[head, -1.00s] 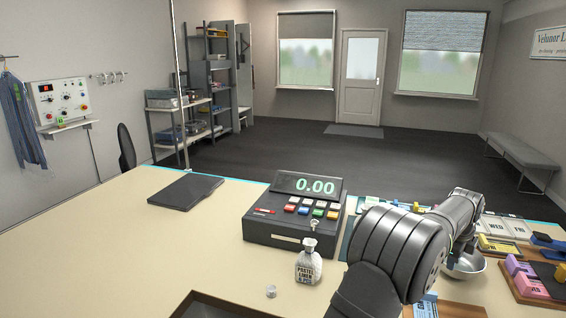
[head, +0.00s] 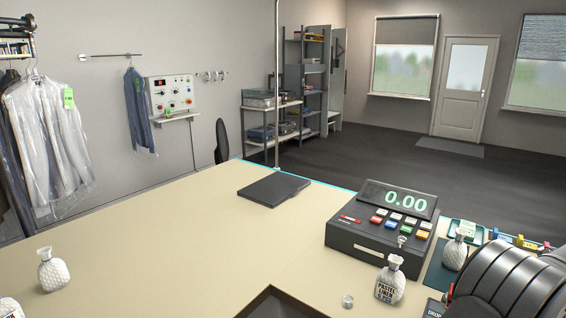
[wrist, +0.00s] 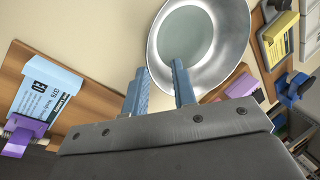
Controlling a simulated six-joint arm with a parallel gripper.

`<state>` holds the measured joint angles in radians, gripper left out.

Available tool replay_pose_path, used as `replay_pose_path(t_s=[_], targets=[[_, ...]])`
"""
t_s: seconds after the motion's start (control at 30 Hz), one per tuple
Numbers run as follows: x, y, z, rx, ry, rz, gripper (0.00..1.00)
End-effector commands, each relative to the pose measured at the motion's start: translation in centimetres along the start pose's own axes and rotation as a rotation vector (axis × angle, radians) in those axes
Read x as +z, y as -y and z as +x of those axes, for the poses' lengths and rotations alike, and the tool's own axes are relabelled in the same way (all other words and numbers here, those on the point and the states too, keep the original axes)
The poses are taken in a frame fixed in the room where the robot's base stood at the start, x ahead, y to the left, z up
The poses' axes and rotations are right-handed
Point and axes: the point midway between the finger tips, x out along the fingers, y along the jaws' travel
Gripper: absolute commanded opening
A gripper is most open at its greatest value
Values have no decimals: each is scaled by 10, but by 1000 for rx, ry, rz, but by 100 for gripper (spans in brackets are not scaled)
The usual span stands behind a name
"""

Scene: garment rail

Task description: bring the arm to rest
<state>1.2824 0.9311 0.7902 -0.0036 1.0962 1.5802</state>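My gripper (wrist: 158,82) shows in the wrist view with its two blue-grey fingers apart and nothing between them. A shiny metal bowl (wrist: 233,50) lies just beyond the fingertips and looks empty. Whether the fingers touch its rim cannot be told. In the head view only my dark arm shows at the lower right corner; the gripper itself is out of that frame.
A register (head: 370,238) reading 0.00, a black folder (head: 272,188) and several white bottles, one (head: 390,280) near the register, stand on the counter (head: 180,235). A blue-white card (wrist: 45,85) lies left of my fingers. The left counter is mostly clear.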

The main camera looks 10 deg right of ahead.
Motion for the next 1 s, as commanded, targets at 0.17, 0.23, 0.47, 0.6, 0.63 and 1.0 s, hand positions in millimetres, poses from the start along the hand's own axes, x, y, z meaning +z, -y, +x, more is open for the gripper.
replay_pose_path(t_s=[0.17, 0.23, 0.47, 0.6, 0.63, 1.0], targets=[[0, -4, 10, 3, 0, 0, 25], [0, -7, 19, 3, 0, 0, 25], [0, -11, 12, -6, 0, 0, 25], [0, -11, -16, -4, 0, 0, 25], [0, -11, -22, -3, 0, 0, 25], [0, -13, -76, 6, 0, 0, 25]])
